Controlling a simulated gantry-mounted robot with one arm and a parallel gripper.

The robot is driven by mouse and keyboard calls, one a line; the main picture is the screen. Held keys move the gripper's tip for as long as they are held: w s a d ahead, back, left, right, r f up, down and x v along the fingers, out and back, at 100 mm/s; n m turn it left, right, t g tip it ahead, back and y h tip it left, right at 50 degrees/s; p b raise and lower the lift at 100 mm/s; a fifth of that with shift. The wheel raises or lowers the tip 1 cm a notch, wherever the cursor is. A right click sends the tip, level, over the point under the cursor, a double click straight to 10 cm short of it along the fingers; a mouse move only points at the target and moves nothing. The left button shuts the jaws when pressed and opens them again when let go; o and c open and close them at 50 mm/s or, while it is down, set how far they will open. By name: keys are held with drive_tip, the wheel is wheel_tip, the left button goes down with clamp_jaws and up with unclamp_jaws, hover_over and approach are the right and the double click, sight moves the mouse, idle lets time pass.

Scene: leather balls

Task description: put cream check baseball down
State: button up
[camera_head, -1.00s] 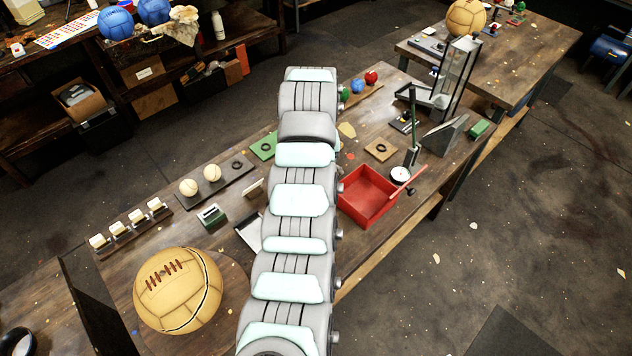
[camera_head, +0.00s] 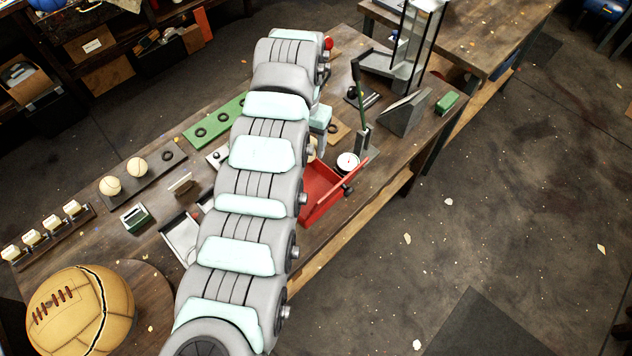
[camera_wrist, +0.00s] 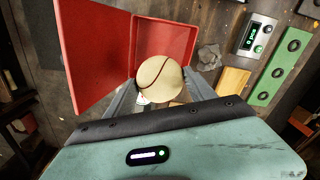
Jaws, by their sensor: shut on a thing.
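The cream check baseball (camera_wrist: 160,76) is pale with one dark curved seam in the wrist view. My gripper (camera_wrist: 160,92) is shut on it, one grey finger on each side. The red tray (camera_wrist: 98,50) shows beside and behind the ball in the wrist view; the ball overlaps its edge, so I cannot tell its height over it. In the head view, my gripper (camera_head: 319,138) is mostly hidden behind my arm, just beyond the red tray (camera_head: 322,205). Only a sliver of the held ball shows there.
Two pale balls (camera_head: 124,176) sit on a dark holder at the left. A green board with rings (camera_head: 215,121), a round gauge (camera_head: 347,163) and a lever press (camera_head: 361,110) stand nearby. A large tan leather ball (camera_head: 75,312) is at the lower left.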

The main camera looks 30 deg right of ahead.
drive_tip(key=shift+a+f+b, duration=0.15)
drive_tip(key=shift+f+b, duration=0.15)
drive_tip(key=shift+f, duration=9.3)
drive_tip(key=shift+f, duration=0.15)
drive_tip(key=o, duration=1.7)
wheel_tip(320, 180, up, 12)
drive_tip(key=shift+r+p, duration=0.2)
drive_tip(key=shift+p, duration=0.2)
